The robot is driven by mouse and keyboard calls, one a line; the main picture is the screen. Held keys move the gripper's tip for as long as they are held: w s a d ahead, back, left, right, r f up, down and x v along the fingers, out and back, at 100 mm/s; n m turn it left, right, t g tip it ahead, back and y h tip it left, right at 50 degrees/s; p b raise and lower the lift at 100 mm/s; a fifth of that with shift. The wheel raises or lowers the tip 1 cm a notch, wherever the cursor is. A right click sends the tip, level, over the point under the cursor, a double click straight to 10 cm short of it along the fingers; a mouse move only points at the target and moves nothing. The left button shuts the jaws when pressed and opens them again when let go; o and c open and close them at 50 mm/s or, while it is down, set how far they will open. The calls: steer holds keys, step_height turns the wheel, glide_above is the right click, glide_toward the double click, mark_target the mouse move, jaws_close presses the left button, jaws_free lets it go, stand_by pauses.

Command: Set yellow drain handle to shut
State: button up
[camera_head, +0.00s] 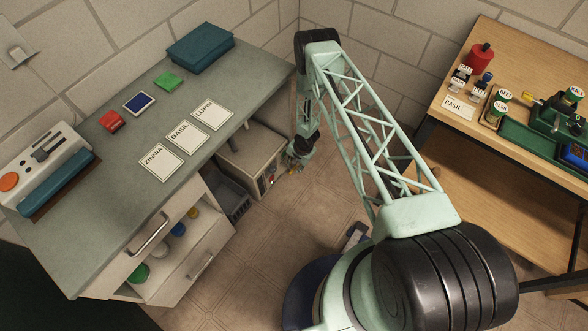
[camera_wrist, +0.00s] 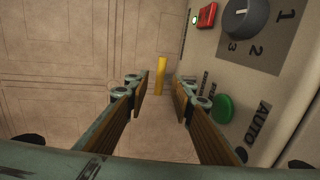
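The yellow drain handle (camera_wrist: 161,76) shows in the wrist view as a narrow upright bar, left of the control panel's edge. My gripper (camera_wrist: 160,88) is open, with its two fingers apart. The handle appears in the gap between the fingertips, a little beyond them; I cannot tell whether either finger touches it. In the head view my gripper (camera_head: 291,167) is low beside the beige unit (camera_head: 252,150) under the grey bench. The handle is too small to make out clearly there.
The control panel (camera_wrist: 270,80) is close on the right in the wrist view, with a grey dial (camera_wrist: 245,17), a red switch (camera_wrist: 206,15) and a green button (camera_wrist: 222,108). A grey crate (camera_head: 231,200) stands near the unit. Tiled floor (camera_head: 310,215) lies open to the right.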

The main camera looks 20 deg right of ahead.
mark_target(293, 170)
steer(key=shift+w+a+f, duration=0.15)
steer(key=shift+f, duration=1)
jaws_close()
